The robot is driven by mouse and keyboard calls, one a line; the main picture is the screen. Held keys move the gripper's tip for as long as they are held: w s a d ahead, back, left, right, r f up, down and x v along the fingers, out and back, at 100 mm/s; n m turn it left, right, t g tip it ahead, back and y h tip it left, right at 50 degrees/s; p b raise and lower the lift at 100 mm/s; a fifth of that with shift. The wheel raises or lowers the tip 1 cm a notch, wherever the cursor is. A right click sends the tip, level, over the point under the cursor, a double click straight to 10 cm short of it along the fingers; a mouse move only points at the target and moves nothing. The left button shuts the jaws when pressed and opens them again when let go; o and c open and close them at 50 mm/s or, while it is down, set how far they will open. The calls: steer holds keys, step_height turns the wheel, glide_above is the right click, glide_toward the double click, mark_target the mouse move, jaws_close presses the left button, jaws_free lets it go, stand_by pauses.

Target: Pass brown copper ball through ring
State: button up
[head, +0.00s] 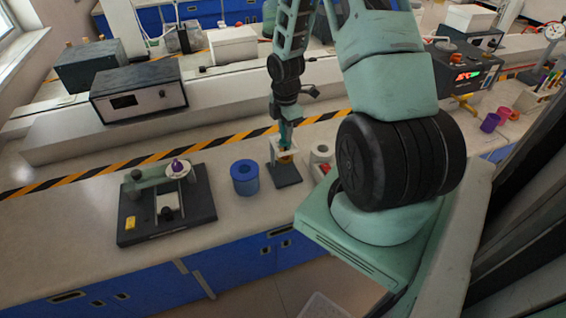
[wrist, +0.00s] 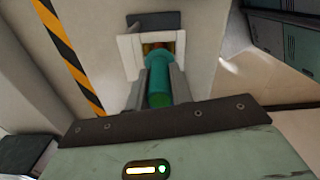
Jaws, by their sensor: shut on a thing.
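In the wrist view my gripper (wrist: 158,75) is shut on a teal-green handle (wrist: 158,92), seen nearly end-on. A brown-orange thing (wrist: 158,48), which looks like the copper ball, shows beyond the handle, inside the opening of a pale square frame (wrist: 128,50). I cannot tell whether it is above, in or below the ring; no round ring is clearly seen. In the head view my gripper (head: 286,143) points down at the pale frame (head: 273,149) over a dark base plate (head: 286,180). An orange-brown patch (head: 286,158) shows there, small and partly hidden.
A blue cylinder (head: 244,178) stands left of the dark base. A pale cylinder (head: 320,154) stands close on the right, partly behind my arm. Striped tape (head: 130,164) runs behind.

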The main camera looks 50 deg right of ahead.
steer(key=shift+r+p, duration=0.35)
steer(key=shift+r, duration=0.05)
stand_by(0.6)
steer(key=shift+r+p, duration=3.2)
steer(key=shift+r, duration=0.25)
steer(key=shift+s, duration=0.1)
